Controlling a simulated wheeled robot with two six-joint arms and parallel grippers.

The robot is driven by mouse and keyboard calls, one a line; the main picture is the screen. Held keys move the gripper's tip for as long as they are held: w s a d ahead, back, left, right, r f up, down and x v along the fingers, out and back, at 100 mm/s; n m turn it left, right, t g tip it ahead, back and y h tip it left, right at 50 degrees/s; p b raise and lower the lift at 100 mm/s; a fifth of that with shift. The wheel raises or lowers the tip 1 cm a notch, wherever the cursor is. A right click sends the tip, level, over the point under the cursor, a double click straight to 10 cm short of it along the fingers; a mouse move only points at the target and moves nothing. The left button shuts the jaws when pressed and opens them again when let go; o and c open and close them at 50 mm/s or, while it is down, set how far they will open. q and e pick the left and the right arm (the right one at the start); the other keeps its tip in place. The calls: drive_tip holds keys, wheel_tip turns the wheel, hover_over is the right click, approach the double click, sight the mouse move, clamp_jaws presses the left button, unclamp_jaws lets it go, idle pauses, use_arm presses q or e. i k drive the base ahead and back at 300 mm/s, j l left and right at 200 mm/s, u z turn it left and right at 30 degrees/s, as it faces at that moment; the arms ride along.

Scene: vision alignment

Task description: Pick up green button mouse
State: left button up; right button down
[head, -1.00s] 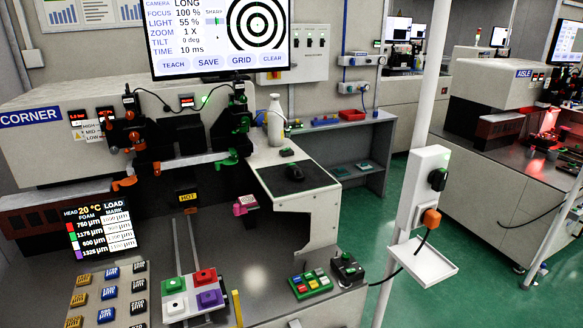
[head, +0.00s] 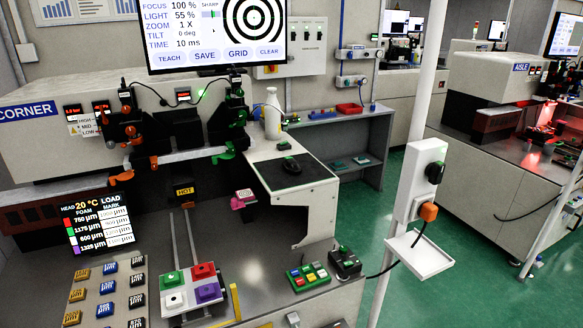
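Neither of my grippers shows in the head view.
A monitor (head: 160,58) hangs above the machine. A block with green, red, white and purple buttons (head: 190,290) and a green key box (head: 310,277) stand on the lower counter. A white pole with a socket box (head: 424,180) stands right of the shelf. Green floor (head: 360,215) is clear beyond.

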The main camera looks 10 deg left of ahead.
sight(292, 166)
drive_tip(key=i+l+z, duration=0.7)
drive_tip(key=l, duration=0.15)
drive_tip(key=i+l+z, duration=0.55)
drive_tip(key=i, duration=0.3)
drive_tip(key=i+l+z, duration=0.2)
drive_tip(key=i, duration=0.35)
drive_tip(key=i+j+u, duration=0.2)
drive_tip(key=i+u, duration=0.25)
drive_tip(key=i+j+u, duration=0.1)
drive_tip(key=i+u, duration=0.75)
drive_tip(key=i+l+u, duration=0.2)
drive_tip(key=i+u, duration=0.55)
drive_tip(key=u, duration=0.15)
drive_tip(key=i+u, duration=0.25)
drive_tip(key=u, duration=0.2)
drive_tip(key=i+l+u, duration=0.1)
drive_tip(key=i+u, duration=0.3)
drive_tip(key=i+l+u, duration=0.15)
drive_tip(key=u, duration=0.3)
drive_tip(key=i+l+u, duration=0.2)
drive_tip(key=u, duration=0.25)
drive_tip(key=l, duration=0.1)
